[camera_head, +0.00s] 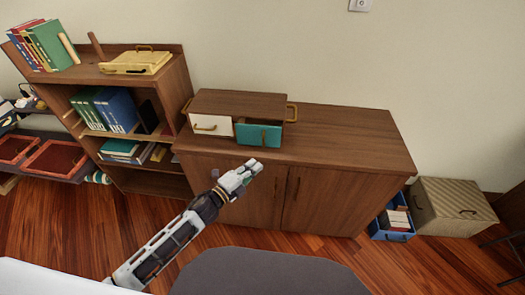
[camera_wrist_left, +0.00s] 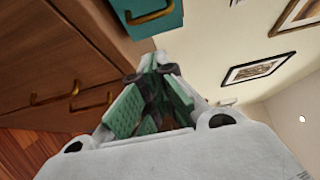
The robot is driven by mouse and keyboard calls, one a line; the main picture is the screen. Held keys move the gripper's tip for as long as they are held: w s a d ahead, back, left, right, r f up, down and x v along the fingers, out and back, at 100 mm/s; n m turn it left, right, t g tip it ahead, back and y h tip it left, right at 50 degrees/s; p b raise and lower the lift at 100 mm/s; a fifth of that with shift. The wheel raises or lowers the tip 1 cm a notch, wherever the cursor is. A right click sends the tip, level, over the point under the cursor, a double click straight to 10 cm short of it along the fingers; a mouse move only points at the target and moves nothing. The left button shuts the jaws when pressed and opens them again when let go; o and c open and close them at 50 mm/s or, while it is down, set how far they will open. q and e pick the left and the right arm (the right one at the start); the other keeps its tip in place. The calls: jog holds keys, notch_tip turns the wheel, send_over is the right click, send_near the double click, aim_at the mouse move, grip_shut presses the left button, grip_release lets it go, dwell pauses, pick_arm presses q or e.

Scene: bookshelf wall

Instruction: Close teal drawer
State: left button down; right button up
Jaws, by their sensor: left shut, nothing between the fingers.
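The teal drawer (camera_head: 259,134) sits in a small wooden drawer box (camera_head: 238,103) on top of the cabinet. Its front stands out ahead of the white drawer front (camera_head: 211,124) beside it, so it is partly open. Its brass handle is on the front. My left gripper (camera_head: 252,167) is shut and empty, below and in front of the teal drawer, apart from it in the head view. In the left wrist view the teal front (camera_wrist_left: 158,18) shows at the top, beyond my shut fingertips (camera_wrist_left: 154,60). My right gripper is not in view.
The wooden cabinet (camera_head: 345,140) has free top space right of the drawer box. A bookshelf (camera_head: 150,90) with books stands at left. A blue crate (camera_head: 396,236) and a striped box (camera_head: 450,205) stand on the floor at right. A grey rounded surface (camera_head: 265,275) is at front.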

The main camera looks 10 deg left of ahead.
pick_arm(q)
jog(key=w+d, duration=0.2)
jog(key=w, duration=0.6)
jog(key=shift+w+d+p, duration=0.15)
jog(key=shift+w+p, duration=0.05)
jog(key=shift+p, duration=0.2)
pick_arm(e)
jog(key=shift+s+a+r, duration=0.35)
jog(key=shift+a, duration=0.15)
pick_arm(q)
jog(key=shift+w, duration=0.1)
